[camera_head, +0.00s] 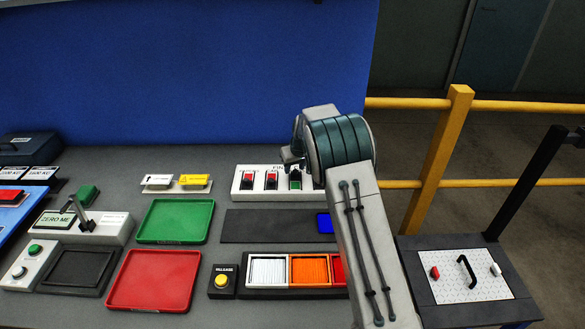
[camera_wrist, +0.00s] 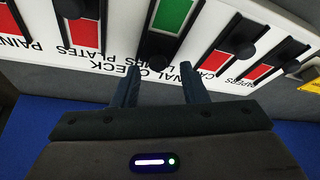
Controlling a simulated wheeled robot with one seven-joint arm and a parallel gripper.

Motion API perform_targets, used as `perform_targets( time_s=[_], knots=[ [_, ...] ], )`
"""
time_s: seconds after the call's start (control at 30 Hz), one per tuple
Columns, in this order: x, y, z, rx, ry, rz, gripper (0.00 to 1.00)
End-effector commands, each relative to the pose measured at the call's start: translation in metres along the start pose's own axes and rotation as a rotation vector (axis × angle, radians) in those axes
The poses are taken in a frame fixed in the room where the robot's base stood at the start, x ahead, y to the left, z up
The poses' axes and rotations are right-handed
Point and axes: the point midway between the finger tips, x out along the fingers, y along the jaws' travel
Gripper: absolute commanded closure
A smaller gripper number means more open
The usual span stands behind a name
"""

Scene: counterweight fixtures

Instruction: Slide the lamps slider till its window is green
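The white check panel (camera_head: 237,188) stands at the back of the bench. In the wrist view (camera_wrist: 112,75) it shows several sliders with dark round knobs. The lamps slider's window (camera_wrist: 174,14) is green, with its knob (camera_wrist: 160,46) at the end of the window nearer my gripper. The lamps label is partly covered by a finger. My gripper (camera_wrist: 160,70) is open, one finger to each side of the knob's line; the fingertips look just short of the knob, and I cannot tell whether they touch it. In the head view my arm hides part of the panel.
The other visible windows, such as the plates window (camera_wrist: 84,32), are red. On the bench are a green tray (camera_head: 175,240), a red tray (camera_head: 150,308) and a yellow button box (camera_head: 222,282). A blue wall (camera_head: 180,70) rises behind.

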Motion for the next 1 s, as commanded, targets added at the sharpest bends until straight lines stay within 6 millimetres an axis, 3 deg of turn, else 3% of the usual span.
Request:
perform_targets(
  time_s=[0.27, 0.43, 1.0],
  knots=[
    [0.0, 0.004, 0.002, 0.004, -0.004, 0.001, 0.61],
    [-0.013, 0.004, 0.002, 0.006, -0.002, 0.002, 0.61],
    [-0.118, 0.002, 0.001, 0.003, -0.001, 0.001, 0.61]
  ],
)
